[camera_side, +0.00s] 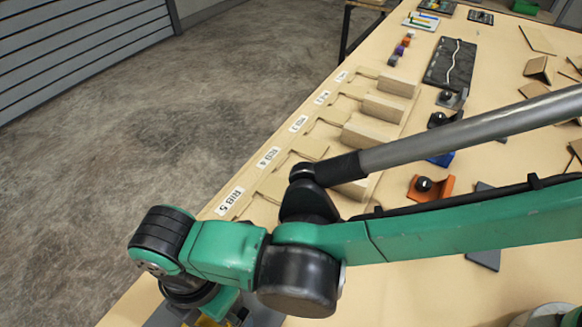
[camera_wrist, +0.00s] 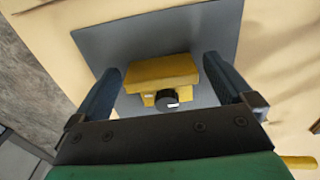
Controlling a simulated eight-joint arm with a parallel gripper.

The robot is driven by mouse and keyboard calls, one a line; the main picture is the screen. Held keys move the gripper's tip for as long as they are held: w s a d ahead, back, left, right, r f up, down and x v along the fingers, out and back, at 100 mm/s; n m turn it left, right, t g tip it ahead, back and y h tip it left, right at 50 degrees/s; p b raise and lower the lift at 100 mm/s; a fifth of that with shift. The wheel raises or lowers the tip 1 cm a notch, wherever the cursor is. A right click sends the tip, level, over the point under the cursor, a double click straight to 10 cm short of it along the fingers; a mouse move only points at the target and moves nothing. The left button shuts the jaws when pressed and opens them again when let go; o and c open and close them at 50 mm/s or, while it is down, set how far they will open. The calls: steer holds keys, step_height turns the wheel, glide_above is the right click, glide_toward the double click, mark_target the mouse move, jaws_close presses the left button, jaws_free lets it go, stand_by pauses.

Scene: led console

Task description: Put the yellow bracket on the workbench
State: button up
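The yellow bracket (camera_wrist: 158,72) with a black knob (camera_wrist: 167,98) is on a dark grey plate (camera_wrist: 200,25) in the wrist view. My gripper (camera_wrist: 162,65) is open, with one finger on each side of the bracket and a visible gap at the right finger. In the side view, my gripper is low at the bottom left, and a bit of yellow (camera_side: 207,321) shows beneath it, mostly hidden by my wrist. The workbench (camera_side: 405,287) is the tan surface under everything.
A wooden rack with labelled slots, including RIB 5 (camera_side: 230,200), lies along the bench's left edge. An orange bracket (camera_side: 430,188) and a blue one (camera_side: 441,160), each with a black knob, stand right of it. Brown angled pieces (camera_side: 537,68) are at the right.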

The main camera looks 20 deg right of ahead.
steer(key=shift+r, duration=0.1)
step_height(320, 180, up, 12)
steer(key=w+d+r+m+y, duration=0.1)
steer(key=w+d+r+m, duration=0.2)
steer(key=w+d+m, duration=0.3)
steer(key=w+d+m+t, duration=0.2)
steer(key=d+m, duration=0.4)
steer(key=d, duration=0.5)
steer(key=w+d+m+t, duration=0.2)
steer(key=d+m, duration=0.4)
steer(key=d, duration=0.4)
steer(key=s+d+f+m+t, duration=0.1)
steer(key=d+m, duration=0.3)
steer(key=d, duration=0.1)
steer(key=s+d+f+m+t+h, duration=0.1)
steer(key=s+d+m+t, duration=0.1)
steer(key=d+m, duration=0.3)
steer(key=shift+d+f, duration=0.35)
steer(key=shift+d, duration=0.45)
